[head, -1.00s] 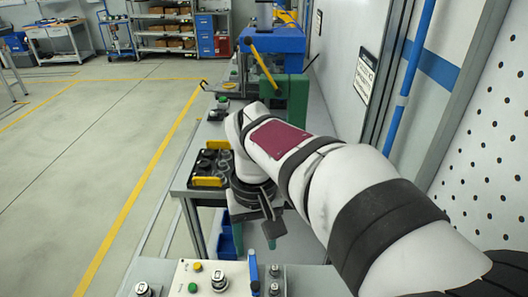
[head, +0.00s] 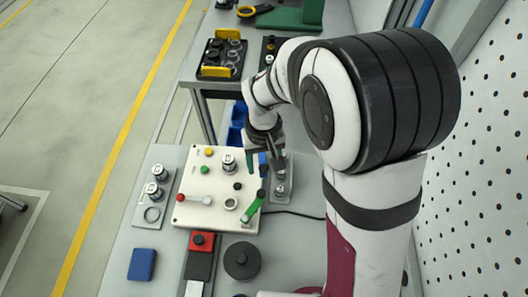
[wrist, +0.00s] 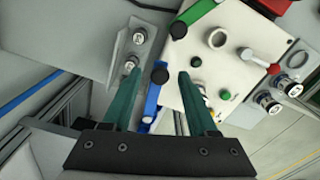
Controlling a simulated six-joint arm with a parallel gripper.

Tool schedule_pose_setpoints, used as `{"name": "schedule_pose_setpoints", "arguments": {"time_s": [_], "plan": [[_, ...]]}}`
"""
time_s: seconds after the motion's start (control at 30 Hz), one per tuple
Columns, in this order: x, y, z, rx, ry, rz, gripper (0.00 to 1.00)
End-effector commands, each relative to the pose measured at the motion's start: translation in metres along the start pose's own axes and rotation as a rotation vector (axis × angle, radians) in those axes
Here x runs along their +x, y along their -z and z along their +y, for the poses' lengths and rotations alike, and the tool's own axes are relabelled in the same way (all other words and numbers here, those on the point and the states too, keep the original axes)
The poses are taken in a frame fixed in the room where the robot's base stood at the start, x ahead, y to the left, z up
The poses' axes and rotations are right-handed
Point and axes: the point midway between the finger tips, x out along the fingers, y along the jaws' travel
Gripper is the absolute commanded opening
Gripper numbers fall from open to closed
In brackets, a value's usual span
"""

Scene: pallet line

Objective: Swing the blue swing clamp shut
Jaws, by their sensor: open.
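The blue swing clamp (wrist: 152,102) is a blue bar with a black knob at its upper end in the wrist view. It lies along the edge of the cream panel (wrist: 218,75), and its lower part is hidden behind my gripper. In the head view only a little of the blue clamp (head: 262,160) shows beside my gripper (head: 268,148). My gripper (wrist: 158,76) is open, with one green finger on each side of the bar. The black knob appears between the fingertips. I cannot tell whether either finger touches it.
A green-handled lever (head: 252,208) and a red-ended lever (head: 192,198) are on the panel, among buttons and metal cylinders. A grey plate with metal posts (head: 281,180) stands close on the clamp's other side.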

Motion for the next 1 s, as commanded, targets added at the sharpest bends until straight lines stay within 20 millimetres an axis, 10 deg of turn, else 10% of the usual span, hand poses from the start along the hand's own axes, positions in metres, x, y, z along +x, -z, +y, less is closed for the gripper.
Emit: {"name": "schedule_pose_setpoints", "arguments": {"time_s": [0.37,1.0], "plan": [[-0.0006,0.0002,0.0,0.0,0.0,0.001,0.01],[-0.001,0.0002,0.0,0.0,0.0,0.001,0.0]]}}
